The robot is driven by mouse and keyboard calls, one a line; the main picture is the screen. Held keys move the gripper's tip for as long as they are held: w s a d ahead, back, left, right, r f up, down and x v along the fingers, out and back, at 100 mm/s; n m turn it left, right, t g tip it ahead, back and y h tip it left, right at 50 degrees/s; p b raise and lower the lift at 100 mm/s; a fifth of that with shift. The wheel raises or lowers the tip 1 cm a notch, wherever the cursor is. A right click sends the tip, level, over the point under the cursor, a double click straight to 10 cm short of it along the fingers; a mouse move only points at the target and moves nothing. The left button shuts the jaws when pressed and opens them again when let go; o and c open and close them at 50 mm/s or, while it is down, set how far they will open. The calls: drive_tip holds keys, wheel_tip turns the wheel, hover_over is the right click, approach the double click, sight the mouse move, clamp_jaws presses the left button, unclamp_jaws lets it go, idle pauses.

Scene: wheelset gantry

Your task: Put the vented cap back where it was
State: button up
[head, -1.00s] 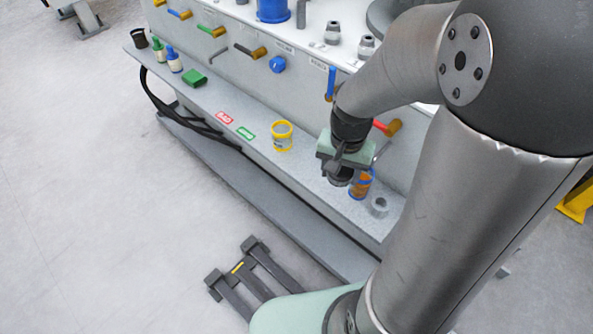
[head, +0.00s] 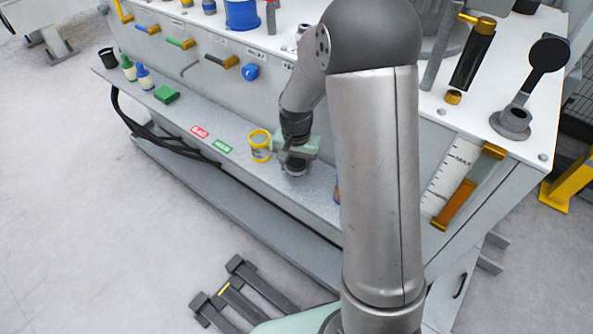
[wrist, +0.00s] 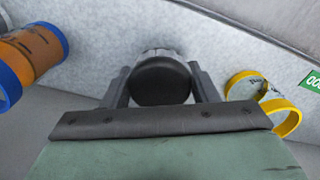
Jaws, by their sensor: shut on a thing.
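In the wrist view, my gripper (wrist: 158,88) is shut on a round cap (wrist: 162,82) with a dark face and a grey ribbed edge, which I take to be the vented cap. Its vents cannot be made out. In the head view, my gripper (head: 294,168) is low over the front shelf (head: 232,168), just right of a yellow-rimmed clear jar (head: 260,147). The cap is mostly hidden by the gripper there. Whether it touches the shelf I cannot tell.
An orange jar with blue rims (wrist: 30,57) lies on the other side of my gripper, mostly hidden by my arm in the head view. Red (head: 199,132) and green (head: 222,147) labels are on the shelf. A filler neck (head: 511,121) stands on the bench top at right.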

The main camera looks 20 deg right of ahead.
sight(297, 162)
drive_tip(key=shift+s+f, duration=0.1)
drive_tip(key=shift+f, duration=0.9)
drive_tip(key=shift+f+b, duration=0.25)
drive_tip(key=shift+b, duration=0.05)
drive_tip(key=o, duration=1)
drive_tip(key=shift+r, duration=0.1)
drive_tip(key=shift+o, duration=0.2)
wheel_tip(297, 162, up, 12)
drive_tip(key=p, duration=0.4)
drive_tip(key=shift+r, duration=0.1)
drive_tip(key=s+r+n, duration=0.2)
drive_tip(key=s+n, duration=0.1)
drive_tip(key=s, duration=0.8)
drive_tip(key=s+r+n, duration=0.2)
drive_tip(key=s+n, duration=0.1)
drive_tip(key=s, duration=0.9)
drive_tip(key=shift+s+d+r+g, duration=0.15)
drive_tip(key=shift+s+g, duration=0.15)
